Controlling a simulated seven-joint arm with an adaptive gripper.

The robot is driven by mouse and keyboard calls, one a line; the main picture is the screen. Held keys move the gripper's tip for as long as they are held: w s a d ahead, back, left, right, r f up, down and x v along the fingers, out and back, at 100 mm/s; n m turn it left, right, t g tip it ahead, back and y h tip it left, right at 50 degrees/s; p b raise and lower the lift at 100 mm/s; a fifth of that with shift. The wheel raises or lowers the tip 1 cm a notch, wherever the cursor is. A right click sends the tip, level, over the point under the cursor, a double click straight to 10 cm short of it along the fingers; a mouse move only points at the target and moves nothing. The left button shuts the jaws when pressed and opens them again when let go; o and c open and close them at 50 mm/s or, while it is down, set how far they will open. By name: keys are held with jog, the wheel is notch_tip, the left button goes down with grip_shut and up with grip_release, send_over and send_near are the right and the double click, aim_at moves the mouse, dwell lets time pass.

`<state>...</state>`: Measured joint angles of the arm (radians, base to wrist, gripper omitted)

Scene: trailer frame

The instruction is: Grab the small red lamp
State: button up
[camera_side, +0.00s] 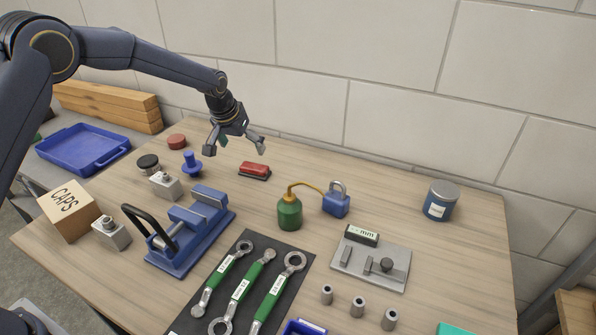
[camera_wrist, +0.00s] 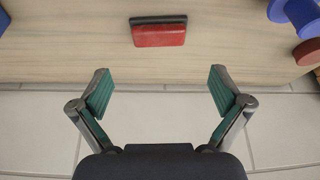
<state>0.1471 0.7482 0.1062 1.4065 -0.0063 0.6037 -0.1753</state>
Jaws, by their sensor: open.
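The small red lamp (camera_side: 255,169) is a low red block on a dark base. It lies on the wooden table in the side view, near the back edge by the wall. My gripper (camera_side: 234,146) is open and empty, above the table and a little above and left of the lamp in that view. In the wrist view the lamp (camera_wrist: 158,32) shows at the top centre, beyond the fingertips. The two green-padded fingers (camera_wrist: 159,90) are spread wide with nothing between them. The lamp and the fingers are apart.
A blue knob-shaped piece (camera_side: 192,164) and a round red piece (camera_side: 177,141) stand left of the lamp. A green oil can (camera_side: 289,213) and a blue padlock (camera_side: 337,204) stand to its right. A blue vise (camera_side: 190,233) is in front. The wall (camera_side: 300,100) is close behind.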

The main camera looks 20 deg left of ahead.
aim_at(253, 167)
jog(key=x, duration=1)
jog(key=shift+w+f, duration=0.1)
jog(key=shift+w, duration=0.05)
jog(key=shift+c, duration=0.2)
jog(key=c, duration=0.9)
